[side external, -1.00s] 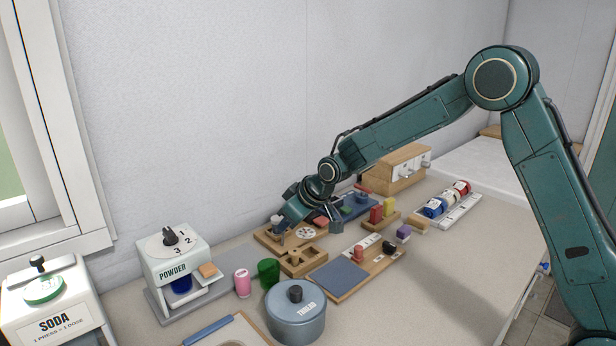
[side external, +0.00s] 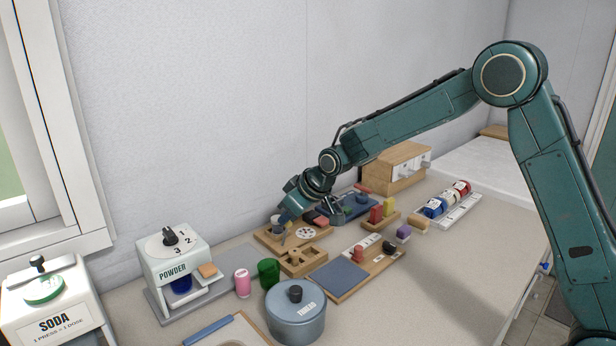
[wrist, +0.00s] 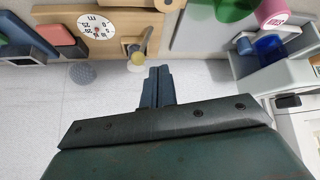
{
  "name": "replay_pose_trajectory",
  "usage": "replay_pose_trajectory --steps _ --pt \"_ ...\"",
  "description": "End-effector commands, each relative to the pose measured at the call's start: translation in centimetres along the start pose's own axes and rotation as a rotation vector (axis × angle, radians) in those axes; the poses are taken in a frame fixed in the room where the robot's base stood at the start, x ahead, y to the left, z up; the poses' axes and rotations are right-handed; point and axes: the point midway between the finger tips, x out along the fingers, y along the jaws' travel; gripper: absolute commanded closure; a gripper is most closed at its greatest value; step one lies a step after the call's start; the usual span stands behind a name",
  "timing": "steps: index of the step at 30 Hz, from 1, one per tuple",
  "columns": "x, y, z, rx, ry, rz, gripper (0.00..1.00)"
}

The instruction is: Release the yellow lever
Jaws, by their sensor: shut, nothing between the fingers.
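My gripper (wrist: 160,72) is shut and empty; its two blue-grey fingers lie together in the wrist view. A small yellow knob (wrist: 137,63), likely the yellow lever's end, is just left of the fingertips, by the edge of a wooden board (wrist: 60,17) with a white dial (wrist: 98,26). I cannot tell whether fingers and knob touch. In the side view my gripper (side external: 284,217) is low over the back of the same board (side external: 268,241), and the lever cannot be made out there.
A blue tray (side external: 345,213) and a wooden box (side external: 395,168) stand further right along the wall. The powder dispenser (side external: 175,262), a pink cup (side external: 242,283), a green cup (side external: 268,271) and a grey lidded pot (side external: 296,318) stand to the left and front.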

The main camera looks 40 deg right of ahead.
Motion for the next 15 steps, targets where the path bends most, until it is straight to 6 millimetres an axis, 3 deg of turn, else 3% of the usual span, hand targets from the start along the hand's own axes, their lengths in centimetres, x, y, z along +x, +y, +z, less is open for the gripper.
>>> replay_pose_trajectory --steps 15 --pt "-0.73 -0.95 -0.14 -0.001 0.001 -0.001 1.0"
